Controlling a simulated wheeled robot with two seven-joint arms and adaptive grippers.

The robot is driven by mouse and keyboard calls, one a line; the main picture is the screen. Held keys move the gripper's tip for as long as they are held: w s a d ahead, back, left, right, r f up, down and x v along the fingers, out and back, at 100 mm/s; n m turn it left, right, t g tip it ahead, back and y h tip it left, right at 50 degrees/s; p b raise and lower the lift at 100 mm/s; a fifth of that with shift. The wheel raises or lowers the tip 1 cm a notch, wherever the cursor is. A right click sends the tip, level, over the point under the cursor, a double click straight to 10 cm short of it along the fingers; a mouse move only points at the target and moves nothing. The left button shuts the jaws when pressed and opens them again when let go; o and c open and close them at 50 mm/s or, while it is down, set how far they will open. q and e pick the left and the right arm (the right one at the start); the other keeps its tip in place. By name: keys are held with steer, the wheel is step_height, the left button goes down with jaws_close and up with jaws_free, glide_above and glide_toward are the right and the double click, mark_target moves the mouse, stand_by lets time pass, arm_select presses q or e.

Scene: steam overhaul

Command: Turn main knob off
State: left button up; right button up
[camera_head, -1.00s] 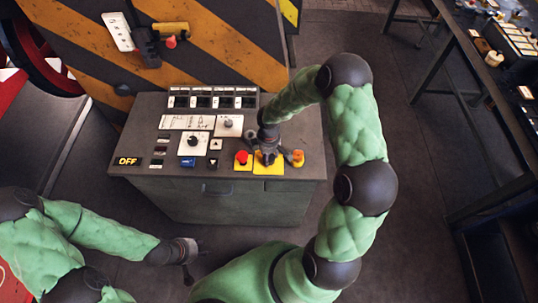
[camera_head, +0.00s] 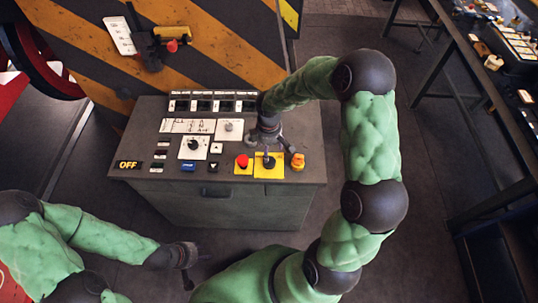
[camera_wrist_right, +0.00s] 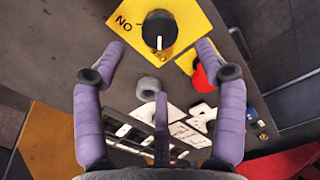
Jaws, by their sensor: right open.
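The main knob is a round black knob (camera_head: 268,161) on a yellow plate at the console's front edge. In the right wrist view the knob (camera_wrist_right: 160,29) stands beyond the fingertips; its white line points down in that picture, and the ON label (camera_wrist_right: 123,22) lies to its left, upside down. My right gripper (camera_head: 267,141) is just behind the knob, apart from it; in the wrist view its purple fingers (camera_wrist_right: 160,52) are spread and empty. My left gripper (camera_head: 190,272) hangs low left of my body, away from the console; its fingers are too small to judge.
A striped machine wall (camera_head: 220,50) stands behind.

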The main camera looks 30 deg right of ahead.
steer(key=shift+r, duration=2.15)
